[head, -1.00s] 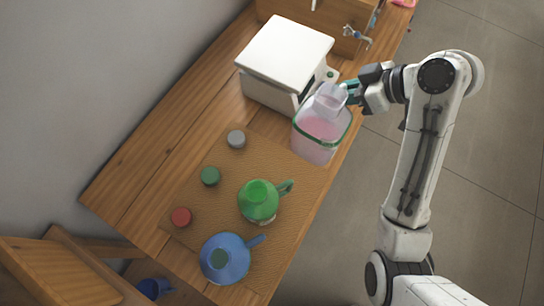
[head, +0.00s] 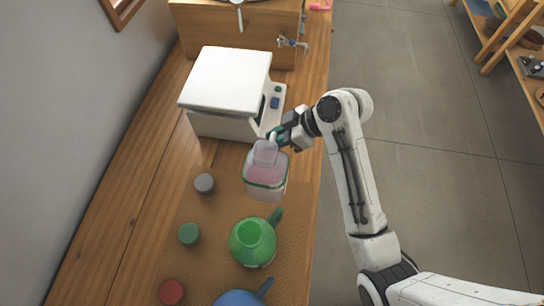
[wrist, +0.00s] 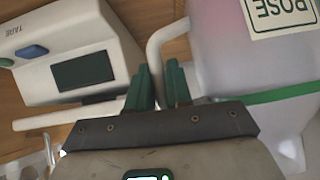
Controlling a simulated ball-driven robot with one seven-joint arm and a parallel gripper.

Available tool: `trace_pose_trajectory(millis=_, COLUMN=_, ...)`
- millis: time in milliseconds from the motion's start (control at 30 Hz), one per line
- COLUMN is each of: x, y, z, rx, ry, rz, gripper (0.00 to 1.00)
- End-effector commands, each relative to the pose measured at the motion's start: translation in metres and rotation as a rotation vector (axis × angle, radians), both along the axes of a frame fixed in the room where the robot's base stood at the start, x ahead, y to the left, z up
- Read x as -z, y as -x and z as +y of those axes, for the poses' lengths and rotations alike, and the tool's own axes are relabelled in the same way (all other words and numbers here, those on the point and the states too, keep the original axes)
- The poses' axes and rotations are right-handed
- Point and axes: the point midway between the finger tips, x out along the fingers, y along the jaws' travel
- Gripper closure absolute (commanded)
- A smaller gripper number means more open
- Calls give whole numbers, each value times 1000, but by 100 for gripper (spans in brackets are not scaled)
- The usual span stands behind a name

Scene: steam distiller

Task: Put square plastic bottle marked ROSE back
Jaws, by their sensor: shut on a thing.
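The square plastic bottle (head: 266,178) is clear with pinkish contents and a green band. Its label reads ROSE in the wrist view (wrist: 282,14). My gripper (head: 277,136) is shut on its pale handle, which shows between the green fingertips (wrist: 160,85) in the wrist view. The bottle hangs about upright at the far right part of the brown mat (head: 215,262), in front of the white scale. I cannot tell whether its base touches the mat. Its open neck faces up.
The white scale (head: 226,80) stands just behind the bottle. A green jug (head: 252,241) and a blue jug (head: 240,298) stand nearer. Grey (head: 204,183), green (head: 189,234) and red (head: 172,292) caps lie along the mat's left. A wooden box (head: 235,30) is at the back.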

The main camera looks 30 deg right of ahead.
Motion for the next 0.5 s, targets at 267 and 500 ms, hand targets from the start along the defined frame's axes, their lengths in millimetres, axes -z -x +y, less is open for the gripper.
trace_pose_trajectory(millis=267, x=22, y=0, z=0, rx=0, ry=-1, rz=1, gripper=100)
trace_pose_trajectory(millis=500, x=51, y=0, z=0, rx=1, ry=0, rz=1, gripper=100)
